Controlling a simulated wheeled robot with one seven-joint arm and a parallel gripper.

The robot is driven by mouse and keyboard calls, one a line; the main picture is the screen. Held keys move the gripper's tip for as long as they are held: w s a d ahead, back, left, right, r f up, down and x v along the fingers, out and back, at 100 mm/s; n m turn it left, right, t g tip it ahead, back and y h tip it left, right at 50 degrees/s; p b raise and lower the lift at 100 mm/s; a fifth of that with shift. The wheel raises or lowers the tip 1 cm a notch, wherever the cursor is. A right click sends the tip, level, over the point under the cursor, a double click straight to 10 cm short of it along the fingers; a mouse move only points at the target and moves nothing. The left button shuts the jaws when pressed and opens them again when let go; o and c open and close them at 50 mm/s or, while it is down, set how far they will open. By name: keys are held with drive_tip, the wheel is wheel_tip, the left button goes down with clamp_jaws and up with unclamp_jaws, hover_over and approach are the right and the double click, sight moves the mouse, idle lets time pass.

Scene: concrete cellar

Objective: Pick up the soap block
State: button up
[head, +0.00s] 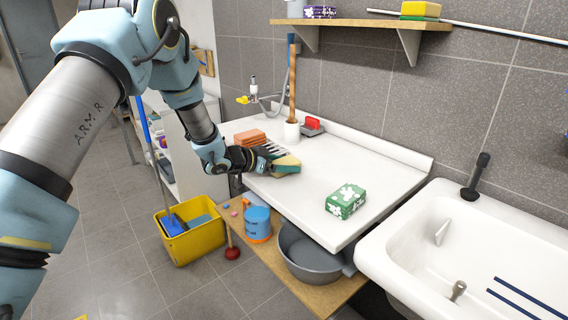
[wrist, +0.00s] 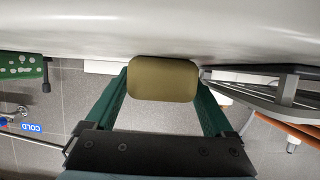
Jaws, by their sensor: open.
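The soap block, a plain olive-tan block with rounded corners, shows in the wrist view (wrist: 164,80) between the two green fingers. In the head view a yellowish block (head: 287,160) sits at my gripper's tip on the white counter. My gripper (head: 283,166) is low over the counter's left part, open, with its fingers on either side of the block. In the wrist view my gripper (wrist: 163,85) has one finger left and one right of the block. I cannot tell whether either finger touches it.
A dark rack (wrist: 265,88) is close beside the right finger. A white sink (head: 450,250) is at right. The counter's middle is clear.

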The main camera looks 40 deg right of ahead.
drive_tip(key=shift+c, duration=0.4)
drive_tip(key=c, duration=1.2)
drive_tip(key=shift+c, duration=0.2)
